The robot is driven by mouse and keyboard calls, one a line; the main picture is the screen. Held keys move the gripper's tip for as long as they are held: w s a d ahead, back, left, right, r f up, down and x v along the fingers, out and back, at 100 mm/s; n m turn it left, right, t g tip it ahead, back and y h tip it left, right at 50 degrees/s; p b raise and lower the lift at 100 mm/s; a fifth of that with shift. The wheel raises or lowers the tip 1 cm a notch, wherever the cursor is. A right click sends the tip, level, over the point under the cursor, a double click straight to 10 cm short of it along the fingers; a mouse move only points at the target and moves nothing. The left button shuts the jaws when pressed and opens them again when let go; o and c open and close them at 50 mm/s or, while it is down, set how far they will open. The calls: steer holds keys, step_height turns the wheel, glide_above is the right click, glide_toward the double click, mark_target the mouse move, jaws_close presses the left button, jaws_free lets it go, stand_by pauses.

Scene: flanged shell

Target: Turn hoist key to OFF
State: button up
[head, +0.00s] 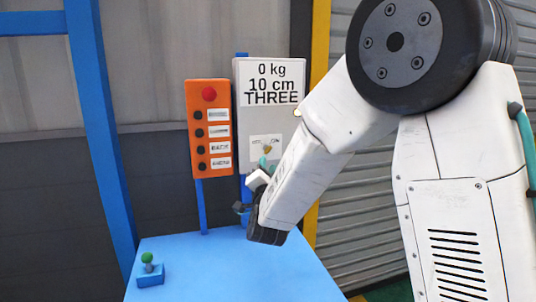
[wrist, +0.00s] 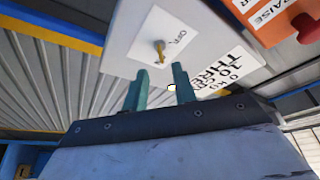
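The hoist key (head: 267,148) is a small yellow key on a light plate low on the grey display box (head: 241,108). The plate bears an ON label at its right. In the wrist view the key (wrist: 160,52) stands out from the plate beside the OFF label (wrist: 177,40). I cannot tell clearly which label the key points at. My gripper (head: 264,163) is just below the key and partly hidden by my arm. In the wrist view its two teal fingers (wrist: 158,82) are apart with no key between them; the key is beyond the fingertips.
An orange button panel (head: 193,131) with a red button (head: 209,94) stands left of the box. The display reads 0 kg, 10 cm, THREE. A blue table (head: 226,272) lies below, with a green-topped joystick (head: 148,262) at its left. A blue post (head: 95,120) stands at left.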

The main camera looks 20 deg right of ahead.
mark_target(268, 152)
steer(key=x, duration=0.7)
steer(key=shift+w+d+r, duration=0.15)
steer(key=shift+w, duration=0.05)
jaws_close()
